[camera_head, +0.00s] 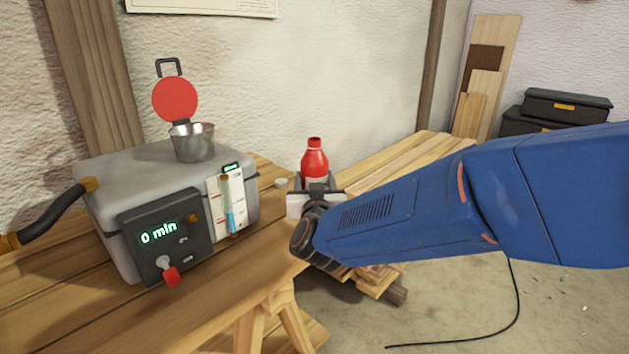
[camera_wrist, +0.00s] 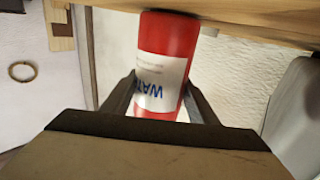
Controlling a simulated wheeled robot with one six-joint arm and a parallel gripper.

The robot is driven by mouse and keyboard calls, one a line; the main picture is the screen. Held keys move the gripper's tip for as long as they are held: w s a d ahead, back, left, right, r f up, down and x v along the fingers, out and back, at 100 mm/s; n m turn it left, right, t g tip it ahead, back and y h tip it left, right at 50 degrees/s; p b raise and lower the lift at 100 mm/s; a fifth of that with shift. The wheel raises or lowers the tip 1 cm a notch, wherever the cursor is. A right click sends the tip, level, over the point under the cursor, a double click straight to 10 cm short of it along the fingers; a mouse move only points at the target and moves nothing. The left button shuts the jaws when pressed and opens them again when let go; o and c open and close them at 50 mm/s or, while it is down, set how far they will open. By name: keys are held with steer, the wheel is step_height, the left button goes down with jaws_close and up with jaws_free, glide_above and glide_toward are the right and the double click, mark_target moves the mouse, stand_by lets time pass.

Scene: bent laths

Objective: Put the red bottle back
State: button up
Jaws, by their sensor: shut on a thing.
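The red bottle (camera_head: 315,161) with a white label stands upright at the end of my gripper (camera_head: 315,187) in the head view. In the wrist view the bottle (camera_wrist: 178,45) appears upside down between the two dark fingers of my gripper (camera_wrist: 160,92), which are shut on it. Its label reads "WATE", partly cut off by the fingers. The bottle's base is close to the wooden bench top (camera_wrist: 230,14); I cannot tell whether it touches the wood.
A grey steam box (camera_head: 165,170) with a "0 min" display stands on the bench at left. A metal cup (camera_head: 192,143) under an open red lid sits on top. Long laths (camera_head: 415,152) extend to the right.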

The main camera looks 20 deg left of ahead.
steer(key=shift+f, duration=0.15)
steer(key=o, duration=1.1)
steer(key=v, duration=1.2)
